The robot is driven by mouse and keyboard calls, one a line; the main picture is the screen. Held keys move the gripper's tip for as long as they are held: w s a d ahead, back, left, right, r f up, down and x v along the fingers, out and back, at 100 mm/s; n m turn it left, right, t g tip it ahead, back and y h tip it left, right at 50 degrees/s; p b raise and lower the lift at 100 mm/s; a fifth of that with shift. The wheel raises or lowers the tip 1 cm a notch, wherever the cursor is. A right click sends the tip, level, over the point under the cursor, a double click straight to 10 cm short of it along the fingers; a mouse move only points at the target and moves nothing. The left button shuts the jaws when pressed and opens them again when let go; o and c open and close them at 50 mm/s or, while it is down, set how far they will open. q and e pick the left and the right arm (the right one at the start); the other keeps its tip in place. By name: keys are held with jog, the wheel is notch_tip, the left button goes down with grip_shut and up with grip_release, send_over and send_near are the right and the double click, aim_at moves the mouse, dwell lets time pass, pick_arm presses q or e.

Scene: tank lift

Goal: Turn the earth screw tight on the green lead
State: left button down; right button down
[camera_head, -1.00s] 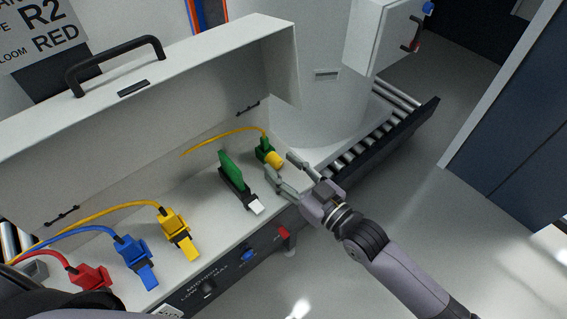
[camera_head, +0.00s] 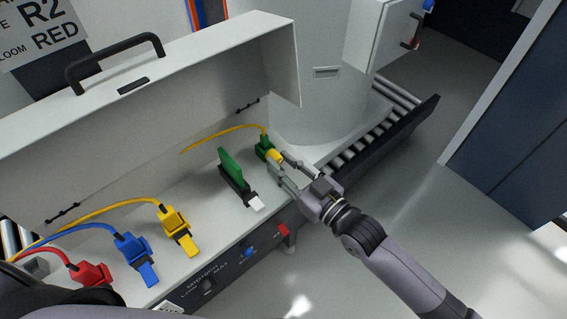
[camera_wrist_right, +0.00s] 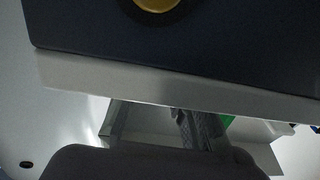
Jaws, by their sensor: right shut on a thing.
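The earth screw, a yellow knob (camera_head: 273,156), sits at the right end of the white panel. It is on the green terminal (camera_head: 264,146), where a yellow lead (camera_head: 222,133) comes in from the left. My right gripper (camera_head: 278,162) has its two fingers on either side of the knob and is shut on it. The fingers hide part of the knob. In the right wrist view the fingers (camera_wrist_right: 160,128) are dim, with a bit of green beside them; the knob cannot be made out there. My left gripper is not in view.
A green-handled lever (camera_head: 231,167) stands left of the gripper. Yellow (camera_head: 174,220), blue (camera_head: 131,252) and red (camera_head: 90,274) plugs with leads sit further left. The raised lid (camera_head: 150,110) stands behind. A white tank (camera_head: 318,100) and rollers (camera_head: 372,125) lie beyond.

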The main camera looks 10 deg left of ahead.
jog(key=m, duration=0.4)
dwell(0.3)
jog(key=c, duration=1.4)
grip_release()
jog(key=shift+o, duration=0.2)
notch_tip(320, 180, up, 10)
